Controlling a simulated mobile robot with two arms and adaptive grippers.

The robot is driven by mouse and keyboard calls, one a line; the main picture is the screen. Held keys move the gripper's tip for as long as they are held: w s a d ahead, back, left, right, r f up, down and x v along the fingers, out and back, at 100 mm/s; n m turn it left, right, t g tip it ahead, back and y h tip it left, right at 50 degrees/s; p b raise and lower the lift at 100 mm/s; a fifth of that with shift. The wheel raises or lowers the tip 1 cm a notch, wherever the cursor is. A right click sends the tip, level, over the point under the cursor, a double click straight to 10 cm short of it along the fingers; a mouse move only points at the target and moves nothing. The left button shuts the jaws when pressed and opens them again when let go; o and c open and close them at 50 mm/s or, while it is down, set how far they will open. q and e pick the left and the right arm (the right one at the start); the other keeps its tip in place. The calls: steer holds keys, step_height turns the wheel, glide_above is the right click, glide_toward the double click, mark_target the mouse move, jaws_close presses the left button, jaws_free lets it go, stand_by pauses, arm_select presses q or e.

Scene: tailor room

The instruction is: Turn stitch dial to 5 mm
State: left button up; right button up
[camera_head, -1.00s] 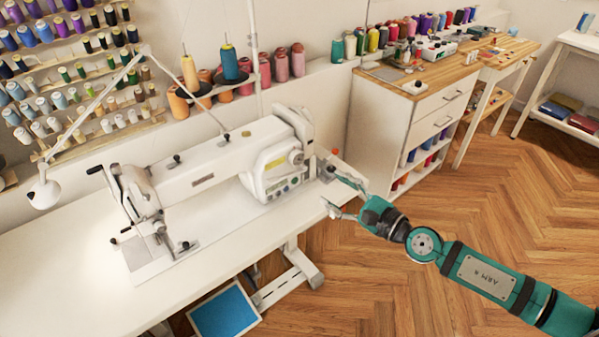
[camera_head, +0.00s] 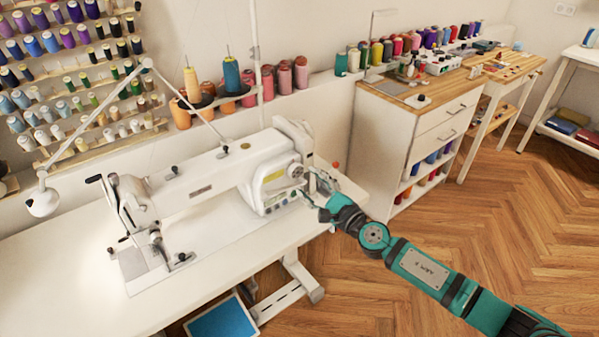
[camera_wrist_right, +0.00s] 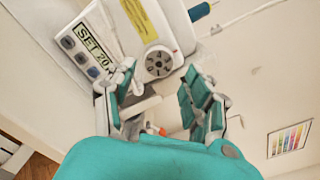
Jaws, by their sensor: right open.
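The white sewing machine (camera_head: 215,178) stands on a white table (camera_head: 60,270). Its stitch dial (camera_head: 296,171) is on the right end of the front panel. In the right wrist view the round dial (camera_wrist_right: 158,61) shows a dark ring of marks, next to a display (camera_wrist_right: 93,45) reading about "SET 20". My right gripper (camera_head: 309,187) is at the machine's right end, close to the dial. In the wrist view its open fingers (camera_wrist_right: 160,88) straddle the line to the dial, with the dial just beyond the tips. Contact cannot be told. My left gripper is out of view.
Buttons (camera_wrist_right: 79,57) sit beside the display. Spools on a stand (camera_head: 208,88) rise behind the machine. A wooden-topped cabinet (camera_head: 408,120) stands to the right. The wood floor (camera_head: 480,230) is open at right.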

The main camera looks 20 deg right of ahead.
mark_target(297, 172)
steer(key=x, duration=0.5)
steer(key=shift+w, duration=0.15)
steer(key=c, duration=0.9)
